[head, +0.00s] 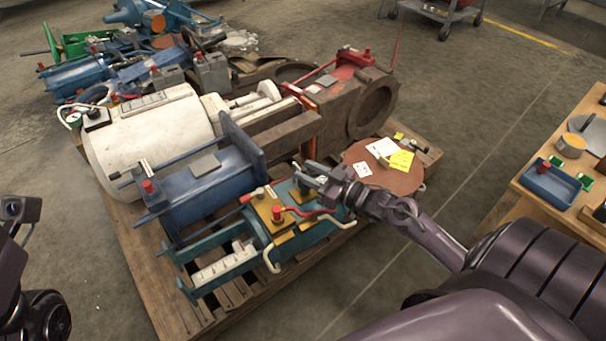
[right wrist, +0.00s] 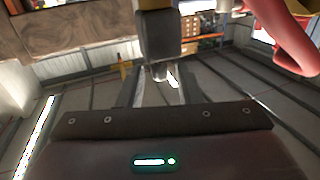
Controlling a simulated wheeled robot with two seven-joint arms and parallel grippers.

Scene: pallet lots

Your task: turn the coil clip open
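My right gripper (head: 318,180) is over the far right end of a teal machine (head: 300,225) on the pallet in the head view. In the right wrist view its two fingers (right wrist: 161,88) stand apart. A dark block with a small bright metal end (right wrist: 158,40) shows beyond and between them; I cannot tell whether they touch it. I cannot tell the coil clip apart with certainty; the gripper hides part of that end. Yellow plates with dark and red knobs (head: 272,213) lie on the teal machine. Of my left arm only dark parts show at the left edge, without fingers.
A red curved lever (head: 310,214) and a pale hose (head: 270,260) are close by the gripper. A blue machine (head: 205,185) and a white cylinder (head: 150,140) stand behind. A brown disc with notes (head: 400,180) is to the right. A workbench (head: 535,200) is farther right; floor lies between.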

